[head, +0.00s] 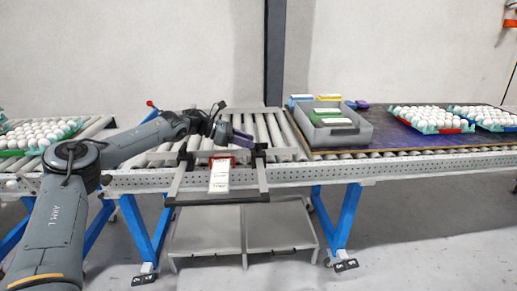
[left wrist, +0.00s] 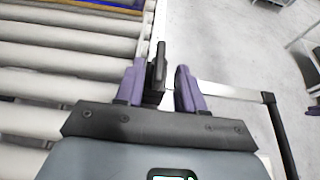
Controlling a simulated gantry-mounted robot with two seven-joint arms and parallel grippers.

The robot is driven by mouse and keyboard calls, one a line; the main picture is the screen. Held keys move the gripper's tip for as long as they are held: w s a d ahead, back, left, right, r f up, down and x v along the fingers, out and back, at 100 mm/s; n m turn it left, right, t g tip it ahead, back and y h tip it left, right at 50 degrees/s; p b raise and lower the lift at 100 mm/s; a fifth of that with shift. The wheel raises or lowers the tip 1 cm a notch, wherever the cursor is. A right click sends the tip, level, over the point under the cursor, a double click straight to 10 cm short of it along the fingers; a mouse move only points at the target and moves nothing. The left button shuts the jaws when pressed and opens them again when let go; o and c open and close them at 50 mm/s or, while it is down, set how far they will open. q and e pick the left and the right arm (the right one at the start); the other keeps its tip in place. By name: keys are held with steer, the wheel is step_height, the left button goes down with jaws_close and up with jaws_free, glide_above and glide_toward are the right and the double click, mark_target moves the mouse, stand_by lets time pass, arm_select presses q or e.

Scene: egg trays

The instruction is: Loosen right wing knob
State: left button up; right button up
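The right wing knob is a small black piece on the right end of the dark bracket frame (head: 263,178) at the conveyor's front edge. In the left wrist view the black knob (left wrist: 157,66) stands between my purple fingers, nearer the left one; I cannot tell if they touch. My left gripper (head: 243,138) reaches in from the left over the rollers, at the frame's right side. Its fingers (left wrist: 160,84) are apart, with a gap to the right of the knob. My right gripper is not in view.
A white label card with a red top (head: 219,177) hangs at the middle of the frame. A grey crate (head: 345,132) with cartons stands right on a dark mat. Egg trays (head: 428,121) lie farther right, another (head: 38,136) at far left. A grey cabinet (head: 205,230) stands below.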

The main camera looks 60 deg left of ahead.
mark_target(258, 143)
arm_select(q)
steer(key=b+x, duration=0.1)
steer(key=x, duration=0.2)
steer(key=shift+w+f+b, duration=0.1)
steer(key=shift+f+b, duration=0.1)
steer(key=shift+b, duration=0.2)
steer(key=shift+w+d+f+b, duration=0.1)
steer(key=shift+w+d+b, duration=0.3)
steer(key=shift+w, duration=0.25)
jaws_close()
